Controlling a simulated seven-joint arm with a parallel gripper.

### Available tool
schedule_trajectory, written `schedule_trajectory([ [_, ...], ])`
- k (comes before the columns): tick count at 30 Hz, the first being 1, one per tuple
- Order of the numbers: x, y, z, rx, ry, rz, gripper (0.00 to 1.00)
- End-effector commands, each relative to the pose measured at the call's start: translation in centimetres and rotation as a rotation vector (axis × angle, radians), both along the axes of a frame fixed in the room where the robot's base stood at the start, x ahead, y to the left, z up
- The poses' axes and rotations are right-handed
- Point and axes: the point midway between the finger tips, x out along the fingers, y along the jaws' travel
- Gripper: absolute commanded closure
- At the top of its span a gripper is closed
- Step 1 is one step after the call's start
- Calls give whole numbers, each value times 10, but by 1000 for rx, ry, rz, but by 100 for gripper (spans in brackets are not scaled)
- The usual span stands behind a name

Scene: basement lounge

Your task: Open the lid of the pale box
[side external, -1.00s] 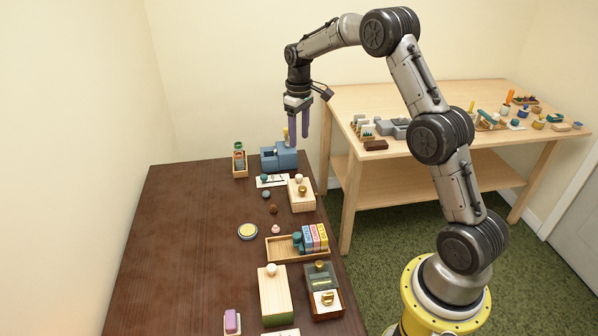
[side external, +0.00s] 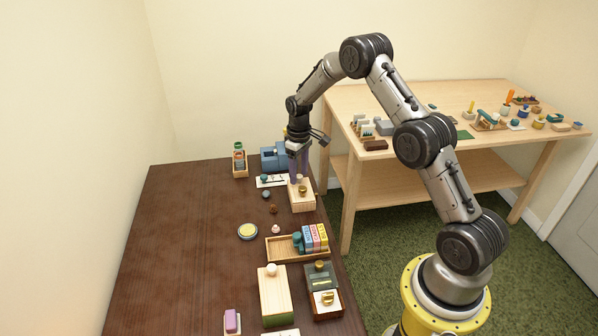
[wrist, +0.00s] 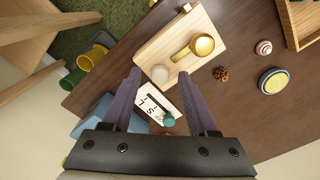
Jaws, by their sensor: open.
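The pale box (side external: 302,203) is a light wooden block-shaped box near the table's right edge. Its top carries a round cream knob (wrist: 160,73) and a gold rounded piece (wrist: 201,45). My gripper (side external: 298,179) points down over the far end of this box. In the wrist view its two purple fingers are apart, with the gripper (wrist: 159,76) tips on either side of the cream knob as seen. Nothing is held. In the side view the fingers mostly hide the knob, and I cannot tell whether they touch it. The lid looks closed.
A blue box (side external: 271,159) and a white card (side external: 270,181) lie close behind. A wooden tray (side external: 287,257) of small boxes, another knobbed box (side external: 273,296) and a dark-topped box (side external: 322,280) stand nearer. The table's (side external: 180,240) left side is clear.

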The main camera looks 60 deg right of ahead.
Motion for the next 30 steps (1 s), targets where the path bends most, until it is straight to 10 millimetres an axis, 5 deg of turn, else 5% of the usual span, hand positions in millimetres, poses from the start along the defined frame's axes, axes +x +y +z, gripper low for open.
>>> schedule_trajectory([
  [6, 0, 0, 0, 0, 0, 0, 41],
  [16, 0, 0, 0, 0, 0, 0, 100],
  [30, 0, 0, 0, 0, 0, 0, 100],
])
